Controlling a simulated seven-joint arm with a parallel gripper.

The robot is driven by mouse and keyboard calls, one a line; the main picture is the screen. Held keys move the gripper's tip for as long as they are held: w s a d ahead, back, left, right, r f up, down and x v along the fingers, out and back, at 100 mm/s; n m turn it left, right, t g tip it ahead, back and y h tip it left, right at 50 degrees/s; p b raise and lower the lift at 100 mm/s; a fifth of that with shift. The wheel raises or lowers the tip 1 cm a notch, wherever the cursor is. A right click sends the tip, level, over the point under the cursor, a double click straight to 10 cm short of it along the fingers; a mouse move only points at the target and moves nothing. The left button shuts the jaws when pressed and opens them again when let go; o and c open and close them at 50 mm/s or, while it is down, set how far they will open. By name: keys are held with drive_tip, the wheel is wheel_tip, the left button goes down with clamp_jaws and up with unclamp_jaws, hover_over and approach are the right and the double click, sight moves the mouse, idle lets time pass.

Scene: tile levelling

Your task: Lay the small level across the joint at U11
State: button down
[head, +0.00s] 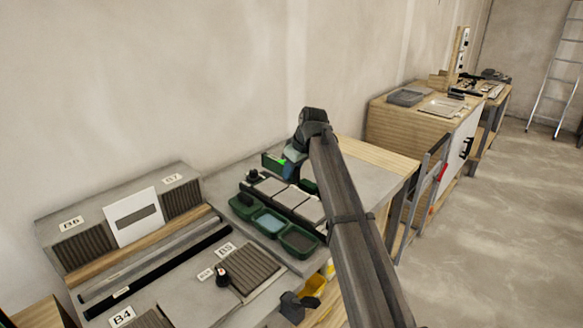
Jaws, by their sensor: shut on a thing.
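My gripper (293,166) is at the far end of my arm, pointing down over the back of the grey bench. It is shut on what looks like the small level (271,162), a dark green bar with a bright green spot. My wrist hides its right part and the fingertips. The level is just behind a row of pale grey tiles (287,195) with dark edges. I cannot tell whether it touches anything below. No U11 label is readable, and the arm covers the right side of the tile row.
A green tray (320,238) with three compartments stands in front of the tiles. Ribbed grey panels labelled B6 and B7 (181,201), a white card (134,217) and long bars lie left. A small dark knob (222,277) stands near the B5 label. A wooden cabinet (420,120) is behind right.

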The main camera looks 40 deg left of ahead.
drive_tip(key=shift+f, duration=3.45)
drive_tip(key=shift+f, duration=0.2)
drive_tip(key=c, duration=0.8)
unclamp_jaws()
drive_tip(key=v, duration=1.4)
drive_tip(key=shift+a+f, duration=0.1)
